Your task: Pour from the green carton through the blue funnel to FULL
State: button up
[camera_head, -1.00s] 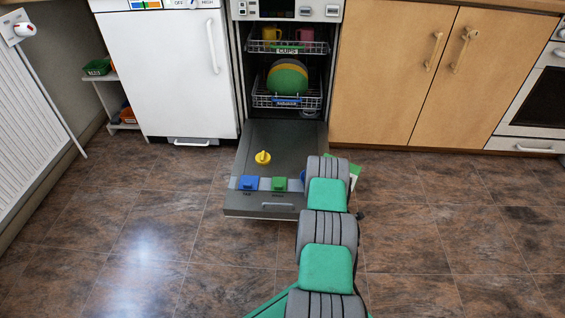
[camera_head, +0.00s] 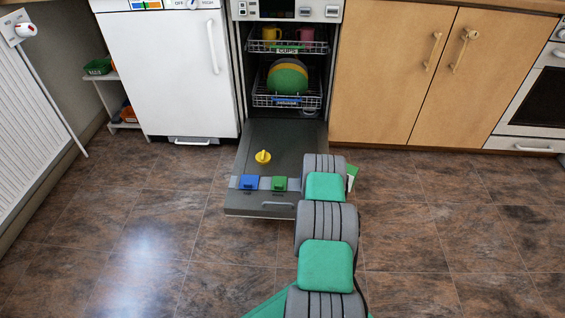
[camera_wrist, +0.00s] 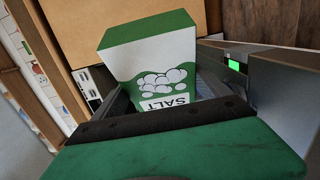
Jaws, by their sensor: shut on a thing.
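The green and white carton (camera_wrist: 155,70), marked SALT, is between the fingers of my gripper (camera_wrist: 178,92) in the wrist view. Its lettering appears upside down there. My gripper is shut on it. In the head view only a small white and green edge of the carton (camera_head: 351,173) shows past my arm, right of the open dishwasher door (camera_head: 290,145). The funnel and any FULL mark cannot be made out in the wrist view either.
Racks inside hold cups and plates (camera_head: 288,77). Wooden cupboards (camera_head: 395,75) stand to the right. The floor around the door is clear.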

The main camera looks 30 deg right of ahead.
jog(key=shift+r, duration=0.15)
jog(key=shift+r+m, duration=0.1)
jog(key=shift+m, duration=0.2)
jog(key=shift+w+n, duration=0.1)
jog(key=shift+n, duration=0.3)
dwell(0.8)
jog(key=shift+b, duration=0.3)
dwell(0.4)
jog(key=shift+d+r+m+b, duration=0.1)
jog(key=shift+m+b, duration=0.5)
jog(key=shift+s, duration=0.2)
dwell(0.9)
